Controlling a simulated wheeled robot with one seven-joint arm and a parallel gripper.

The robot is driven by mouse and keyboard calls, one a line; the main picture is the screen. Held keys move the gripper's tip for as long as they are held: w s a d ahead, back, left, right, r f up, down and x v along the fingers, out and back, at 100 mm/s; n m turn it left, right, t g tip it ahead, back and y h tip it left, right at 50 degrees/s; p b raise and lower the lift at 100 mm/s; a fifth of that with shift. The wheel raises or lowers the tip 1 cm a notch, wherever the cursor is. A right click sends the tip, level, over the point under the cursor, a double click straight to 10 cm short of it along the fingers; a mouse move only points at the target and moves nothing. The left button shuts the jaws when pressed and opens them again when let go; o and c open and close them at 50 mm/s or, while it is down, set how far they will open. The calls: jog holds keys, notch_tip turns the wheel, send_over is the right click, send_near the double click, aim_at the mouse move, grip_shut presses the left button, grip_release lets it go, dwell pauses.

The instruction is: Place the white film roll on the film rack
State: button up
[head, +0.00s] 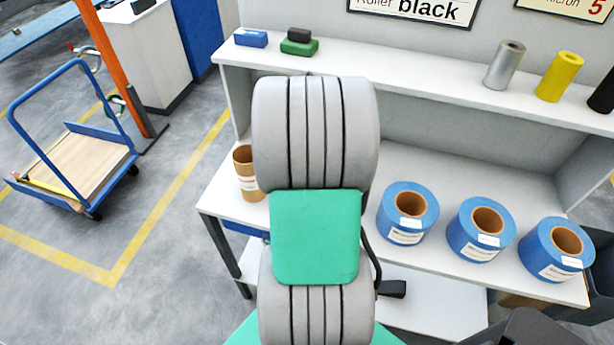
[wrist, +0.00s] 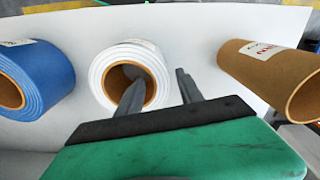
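The white film roll (wrist: 136,65) stands on the white table in the wrist view, with its brown core facing up. In the head view it is hidden behind my arm. My gripper (wrist: 158,77) is open at the roll. The left finger overlaps the core opening and the right finger is just right of the roll's outer side, so the right wall lies between them. I cannot tell whether they touch it. No film rack is clearly identifiable; a raised white shelf (head: 408,72) holds upright silver (head: 504,65) and yellow (head: 559,76) rolls.
Blue rolls (head: 408,212) stand right of my arm on the lower surface. A brown roll (head: 246,172) stands on the left, close to my gripper in the wrist view (wrist: 268,75). Green (head: 299,46) and blue (head: 250,38) items sit on the upper shelf. A blue cart (head: 75,150) stands far left.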

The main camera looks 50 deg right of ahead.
notch_tip(320, 180, up, 12)
jog(key=b, duration=0.2)
jog(key=w+a+n+t, duration=0.2)
jog(key=a+n, duration=0.3)
jog(key=a, duration=0.9)
jog(key=w+a+n+t, duration=0.2)
jog(key=a+n, duration=0.4)
jog(key=a, duration=0.9)
jog(key=shift+a+f, duration=0.2)
jog(key=shift+f, duration=0.25)
